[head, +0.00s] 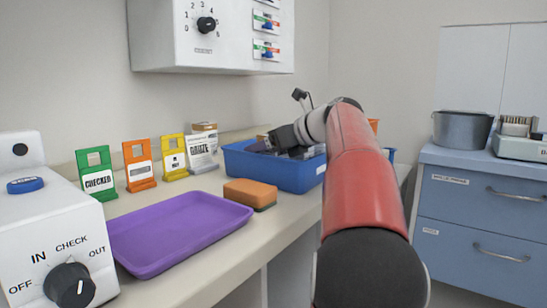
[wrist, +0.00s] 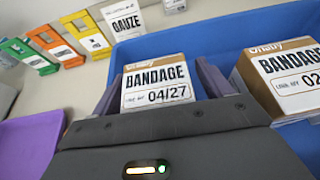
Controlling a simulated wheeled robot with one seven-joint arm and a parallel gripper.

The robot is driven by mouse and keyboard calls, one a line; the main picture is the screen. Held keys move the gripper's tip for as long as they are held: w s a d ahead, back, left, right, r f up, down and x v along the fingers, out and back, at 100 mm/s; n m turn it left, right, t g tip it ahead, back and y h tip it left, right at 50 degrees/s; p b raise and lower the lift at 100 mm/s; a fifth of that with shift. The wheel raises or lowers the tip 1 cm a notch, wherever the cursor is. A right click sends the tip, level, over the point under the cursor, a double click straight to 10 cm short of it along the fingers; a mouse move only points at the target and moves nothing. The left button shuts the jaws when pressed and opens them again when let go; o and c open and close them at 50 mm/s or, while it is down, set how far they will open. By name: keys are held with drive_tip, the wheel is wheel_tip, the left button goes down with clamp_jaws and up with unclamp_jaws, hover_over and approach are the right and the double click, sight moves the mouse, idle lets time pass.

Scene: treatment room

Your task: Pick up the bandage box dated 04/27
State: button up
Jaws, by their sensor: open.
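The bandage box dated 04/27 (wrist: 157,92) is brown and white and stands in the blue bin (wrist: 215,38), its label facing the wrist camera. My gripper (wrist: 160,72) is open, with one finger on each side of this box. I cannot tell whether the fingers touch it. The box's lower part is hidden behind the gripper body. A second bandage box (wrist: 292,80), with a date starting 02, stands to the right in the same bin; the rest of its date is cut off. In the head view my gripper (head: 274,143) reaches down into the blue bin (head: 285,178).
A purple tray (head: 180,230) and an orange-brown sponge-like block (head: 250,193) lie on the counter left of the bin. A gauze box (head: 202,153) and green, orange and yellow tags (head: 139,165) stand along the wall. A white dial unit (head: 55,245) is at front left.

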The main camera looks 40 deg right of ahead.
drive_tip(key=c, duration=1.1)
drive_tip(key=shift+r, duration=0.1)
